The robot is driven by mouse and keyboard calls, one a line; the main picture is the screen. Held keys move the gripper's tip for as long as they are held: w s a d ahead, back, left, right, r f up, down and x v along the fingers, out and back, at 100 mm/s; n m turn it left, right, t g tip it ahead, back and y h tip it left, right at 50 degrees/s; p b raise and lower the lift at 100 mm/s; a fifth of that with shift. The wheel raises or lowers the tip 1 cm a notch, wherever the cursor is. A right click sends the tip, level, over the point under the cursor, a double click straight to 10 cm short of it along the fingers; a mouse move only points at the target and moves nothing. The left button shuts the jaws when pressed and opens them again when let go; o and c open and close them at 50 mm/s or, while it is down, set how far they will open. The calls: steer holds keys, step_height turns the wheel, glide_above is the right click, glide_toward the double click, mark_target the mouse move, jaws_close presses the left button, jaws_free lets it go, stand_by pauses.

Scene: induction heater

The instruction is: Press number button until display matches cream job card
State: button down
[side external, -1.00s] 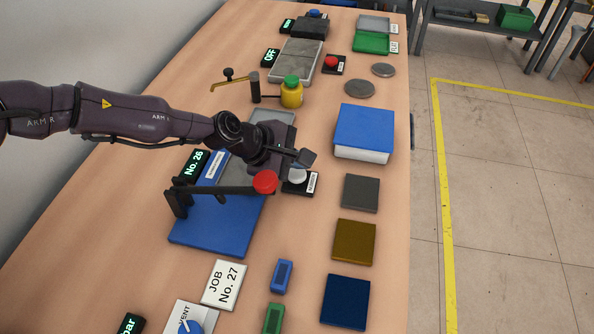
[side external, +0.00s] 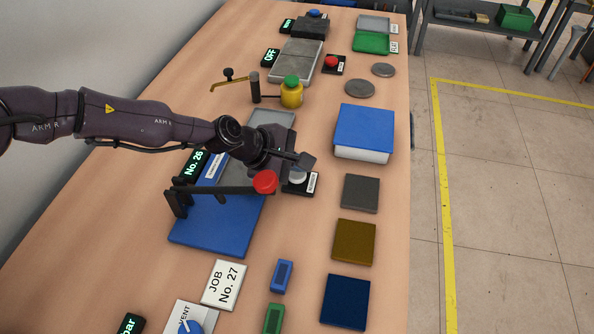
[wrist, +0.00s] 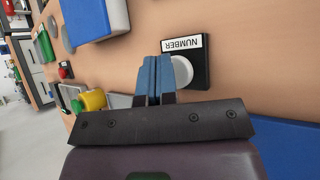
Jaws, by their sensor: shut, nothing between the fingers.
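The number button, a white cap (side external: 297,176) on a black base (side external: 300,188), stands right of the blue machine. In the wrist view its white cap (wrist: 182,71) and NUMBER label (wrist: 182,44) show beside my fingers. My gripper (side external: 298,168) is shut and empty, its blue fingertips (wrist: 154,75) at the cap's edge; I cannot tell whether they touch it. The display (side external: 194,164) reads No. 26. The cream job card (side external: 224,285) reads JOB No. 27 and lies in front of the blue machine (side external: 215,225).
A black lever with a red knob (side external: 265,182) reaches over the blue machine close to my gripper. A blue-topped block (side external: 364,130) and flat plates, one grey (side external: 361,193), lie to the right. A yellow bottle with a green cap (side external: 291,93) stands behind.

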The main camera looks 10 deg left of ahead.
mark_target(296, 175)
steer(key=shift+f, duration=0.55)
stand_by(0.6)
steer(key=shift+r, duration=0.95)
steer(key=shift+r, duration=2.5)
